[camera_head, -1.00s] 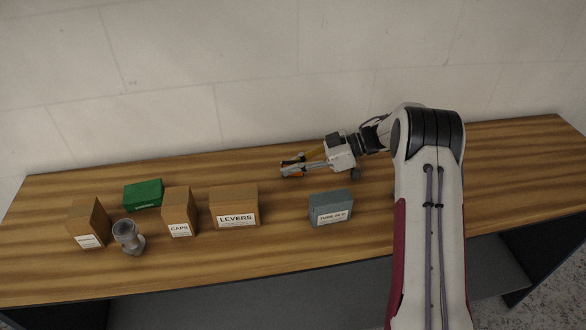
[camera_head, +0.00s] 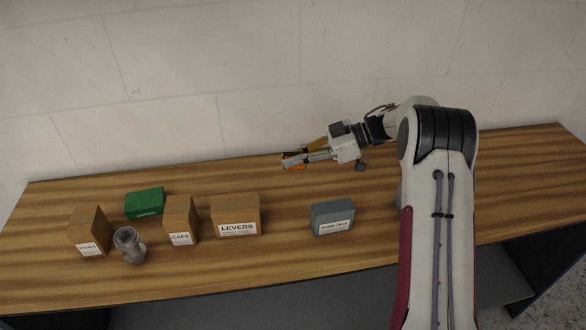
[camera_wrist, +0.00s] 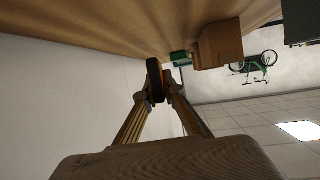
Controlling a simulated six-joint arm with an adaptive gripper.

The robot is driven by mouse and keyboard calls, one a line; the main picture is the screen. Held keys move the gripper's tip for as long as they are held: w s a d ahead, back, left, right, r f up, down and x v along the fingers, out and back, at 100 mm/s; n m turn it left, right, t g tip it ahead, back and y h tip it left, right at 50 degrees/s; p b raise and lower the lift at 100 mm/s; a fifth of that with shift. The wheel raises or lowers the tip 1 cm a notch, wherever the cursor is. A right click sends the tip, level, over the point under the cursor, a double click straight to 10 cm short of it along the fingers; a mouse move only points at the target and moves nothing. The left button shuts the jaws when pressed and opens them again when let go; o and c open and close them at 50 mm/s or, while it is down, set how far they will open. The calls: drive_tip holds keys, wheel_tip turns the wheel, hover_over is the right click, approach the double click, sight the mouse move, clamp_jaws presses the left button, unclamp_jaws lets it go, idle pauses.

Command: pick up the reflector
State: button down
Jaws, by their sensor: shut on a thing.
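My gripper (camera_head: 291,160) is shut on the reflector (camera_wrist: 154,80) above the back of the wooden table. In the wrist view the reflector is a dark, rounded, thin piece standing edge-on between the fingertips (camera_wrist: 160,99), with some orange beside it. In the head view it is too small to make out clearly, though orange shows at the fingertips. The fingers point left and hide part of it.
Brown boxes stand on the left: the levers box (camera_head: 236,215), the caps box (camera_head: 180,219) and another (camera_head: 91,230). A green box (camera_head: 145,203), a grey metal part (camera_head: 129,245) and a grey-blue box (camera_head: 332,217) are also there. The wall is behind.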

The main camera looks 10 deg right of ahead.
sight(293, 153)
drive_tip(key=shift+r, duration=2.05)
